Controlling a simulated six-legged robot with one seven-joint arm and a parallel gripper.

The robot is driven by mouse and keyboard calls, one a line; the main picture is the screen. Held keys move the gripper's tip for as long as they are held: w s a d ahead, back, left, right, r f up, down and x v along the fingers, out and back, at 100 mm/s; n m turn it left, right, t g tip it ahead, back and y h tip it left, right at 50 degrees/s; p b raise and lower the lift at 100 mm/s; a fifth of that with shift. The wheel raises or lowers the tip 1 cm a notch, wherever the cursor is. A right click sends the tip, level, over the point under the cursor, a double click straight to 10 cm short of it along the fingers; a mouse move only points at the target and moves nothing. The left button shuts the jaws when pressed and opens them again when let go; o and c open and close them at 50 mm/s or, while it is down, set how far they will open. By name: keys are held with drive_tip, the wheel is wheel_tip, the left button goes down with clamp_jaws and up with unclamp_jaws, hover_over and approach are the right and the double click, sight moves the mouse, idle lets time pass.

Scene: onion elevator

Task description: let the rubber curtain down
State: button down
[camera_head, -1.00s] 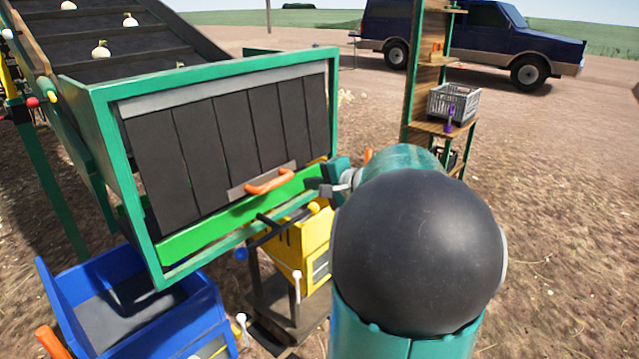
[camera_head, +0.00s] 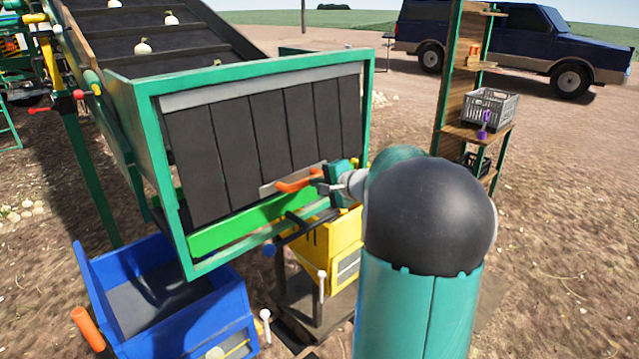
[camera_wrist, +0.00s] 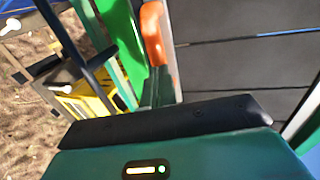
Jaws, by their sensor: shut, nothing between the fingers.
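The rubber curtain (camera_head: 248,142) is a row of dark strips hanging in a green frame at the conveyor's end. Its strips reach down close to a bright green board (camera_head: 235,229). An orange handle (camera_head: 298,180) sits on a grey plate at the curtain's lower edge; the handle also shows in the wrist view (camera_wrist: 153,35), beside the dark strips. My gripper (camera_head: 328,187) is at the handle's right end, shut and empty. Whether it touches the handle I cannot tell. In the wrist view the gripper's dark and teal body hides much of the fingers.
A blue bin (camera_head: 165,300) stands below the frame on the left. A yellow box (camera_head: 335,245) and dark bars stand below my gripper. A shelf with a grey crate (camera_head: 490,108) is at the right. Onions (camera_head: 143,46) lie on the conveyor. Open ground lies at the right.

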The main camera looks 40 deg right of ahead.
sight(306, 182)
drive_tip(key=x, duration=0.4)
drive_tip(key=shift+f, duration=0.15)
drive_tip(key=shift+w+a, duration=0.1)
drive_tip(key=shift+w, duration=0.05)
drive_tip(key=shift+w, duration=0.1)
